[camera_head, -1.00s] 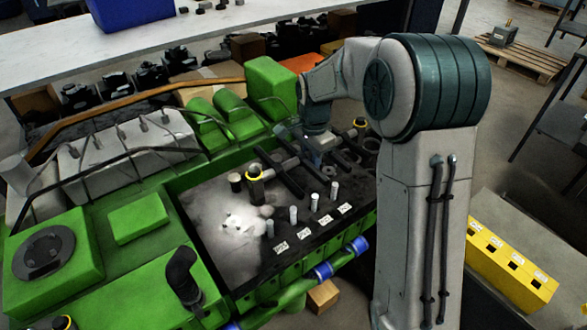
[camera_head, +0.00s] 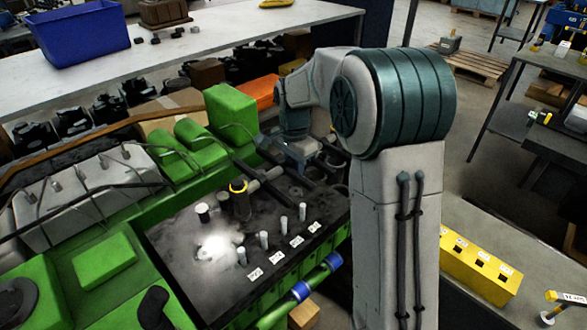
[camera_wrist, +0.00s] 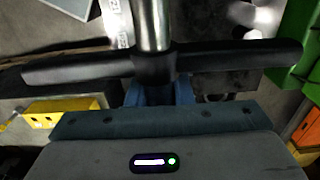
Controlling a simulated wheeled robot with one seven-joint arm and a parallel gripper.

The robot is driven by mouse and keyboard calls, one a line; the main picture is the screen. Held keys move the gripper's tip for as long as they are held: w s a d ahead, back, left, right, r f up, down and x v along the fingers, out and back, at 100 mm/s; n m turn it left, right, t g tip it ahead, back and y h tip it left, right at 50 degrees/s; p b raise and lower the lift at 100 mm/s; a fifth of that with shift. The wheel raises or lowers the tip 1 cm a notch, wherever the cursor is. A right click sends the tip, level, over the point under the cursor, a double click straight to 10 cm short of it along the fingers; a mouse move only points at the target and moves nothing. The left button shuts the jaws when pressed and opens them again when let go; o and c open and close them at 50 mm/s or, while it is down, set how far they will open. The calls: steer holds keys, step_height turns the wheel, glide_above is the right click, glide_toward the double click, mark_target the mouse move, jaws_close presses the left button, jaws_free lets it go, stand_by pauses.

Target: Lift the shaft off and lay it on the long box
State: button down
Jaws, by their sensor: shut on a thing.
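In the wrist view a dark shaft (camera_wrist: 80,69) lies crosswise in front of my gripper (camera_wrist: 158,82), with a thicker middle and a bright metal cylinder (camera_wrist: 152,24) at that middle. My gripper is shut on the shaft near its middle; the fingertips are mostly hidden. In the head view my gripper (camera_head: 303,158) is low over the far right part of the green engine's dark deck (camera_head: 215,285). Dark bars lie beside it; whether the held shaft touches the deck cannot be told. The long yellow box (camera_head: 470,262), with square openings on top, stands right of my arm.
Several pale upright pins (camera_head: 283,224) with white labels and a dark post with a yellow ring (camera_head: 238,188) stand on the deck. A green block (camera_head: 231,113) rises behind it. A grey bench (camera_head: 190,55) with a blue bin (camera_head: 80,35) runs behind.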

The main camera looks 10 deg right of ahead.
steer(key=shift+r, duration=0.3)
steer(key=shift+r+p, duration=1.2)
steer(key=shift+r, duration=0.15)
